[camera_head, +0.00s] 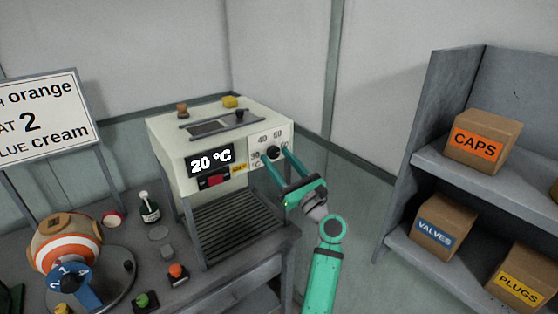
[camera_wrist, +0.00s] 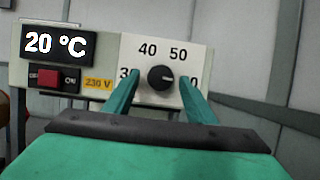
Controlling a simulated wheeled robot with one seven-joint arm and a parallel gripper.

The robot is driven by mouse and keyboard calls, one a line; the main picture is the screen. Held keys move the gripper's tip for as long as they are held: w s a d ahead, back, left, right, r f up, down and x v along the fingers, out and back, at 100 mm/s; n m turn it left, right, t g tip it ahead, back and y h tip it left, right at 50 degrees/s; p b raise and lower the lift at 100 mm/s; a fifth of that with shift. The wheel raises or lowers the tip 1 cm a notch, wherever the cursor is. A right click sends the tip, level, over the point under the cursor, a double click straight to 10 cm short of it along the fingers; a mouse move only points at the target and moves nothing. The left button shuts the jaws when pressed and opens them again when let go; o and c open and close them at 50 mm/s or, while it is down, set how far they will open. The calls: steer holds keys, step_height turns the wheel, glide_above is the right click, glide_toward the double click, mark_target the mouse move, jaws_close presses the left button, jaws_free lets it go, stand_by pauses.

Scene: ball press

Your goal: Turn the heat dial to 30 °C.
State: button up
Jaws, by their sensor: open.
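The heat dial (camera_wrist: 160,78) is a round black knob on a white plate at the right of the machine's front. It also shows in the head view (camera_head: 273,153). In the wrist view a short light mark on it points right. Numbers 40 and 50 stand above it; those at its left and right are partly hidden by my fingers. The display (camera_wrist: 57,44) reads 20 °C. My gripper (camera_wrist: 159,86) is open, one green finger on each side of the dial. I cannot tell whether the fingers touch it.
A red OFF/ON switch (camera_wrist: 48,78) sits below the display, beside a yellow 230 V label (camera_wrist: 98,83). A shelf (camera_head: 425,165) with boxes stands at right.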

steer(key=shift+c, duration=0.6)
steer(key=c, duration=0.9)
